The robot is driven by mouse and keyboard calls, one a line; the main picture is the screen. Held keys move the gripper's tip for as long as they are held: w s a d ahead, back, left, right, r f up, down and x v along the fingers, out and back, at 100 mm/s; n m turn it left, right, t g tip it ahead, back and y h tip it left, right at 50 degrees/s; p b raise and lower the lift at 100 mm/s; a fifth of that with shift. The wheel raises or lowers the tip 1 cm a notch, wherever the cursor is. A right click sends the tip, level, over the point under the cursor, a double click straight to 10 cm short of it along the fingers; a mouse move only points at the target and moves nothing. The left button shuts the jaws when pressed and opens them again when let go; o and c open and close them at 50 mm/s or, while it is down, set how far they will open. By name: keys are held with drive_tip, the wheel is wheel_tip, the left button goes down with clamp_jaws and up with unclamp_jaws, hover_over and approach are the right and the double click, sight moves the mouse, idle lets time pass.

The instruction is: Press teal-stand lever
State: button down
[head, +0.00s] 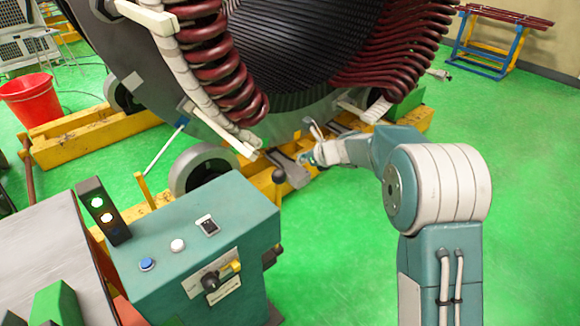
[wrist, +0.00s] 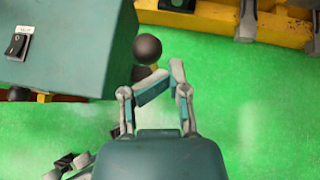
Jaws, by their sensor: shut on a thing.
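The teal stand (head: 200,245) is at the lower left of the head view. Its lever shows as a dark ball knob (head: 279,176) by the stand's far right corner. In the wrist view the knob (wrist: 147,48) is just right of the stand (wrist: 75,45), at the fingertips. My gripper (head: 306,157) reaches toward the knob from the right in the head view. In the wrist view my gripper (wrist: 168,74) has its fingers drawn together and shut on the lever beside the knob. The exact contact is hard to make out.
The large stator (head: 290,50) with dark red coils stands behind on a yellow frame (head: 70,150). A signal light (head: 103,212) and buttons are on the stand. A red bucket (head: 30,100) is at far left. Green floor (head: 340,250) is clear right of the stand.

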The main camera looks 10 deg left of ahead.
drive_tip(key=shift+s+d+r, duration=0.2)
drive_tip(key=shift+d+r, duration=0.5)
drive_tip(key=shift+r, duration=0.25)
drive_tip(key=s+d+r+n+h, duration=0.2)
drive_tip(key=s+d+r+n, duration=0.4)
drive_tip(key=s, duration=0.3)
drive_tip(key=s+d+r+n+h, duration=0.2)
drive_tip(key=s+d+r+n, duration=0.4)
drive_tip(key=s, duration=0.3)
drive_tip(key=s+d+n+h, duration=0.2)
drive_tip(key=s+d+n, duration=0.3)
drive_tip(key=s, duration=0.5)
drive_tip(key=s+d+f+n+h, duration=0.1)
drive_tip(key=s+d+n+h, duration=0.2)
drive_tip(key=s+d+n, duration=0.3)
drive_tip(key=s+d, duration=0.1)
drive_tip(key=s, duration=0.4)
drive_tip(key=shift+d+t+h, duration=0.3)
drive_tip(key=shift+d, duration=0.05)
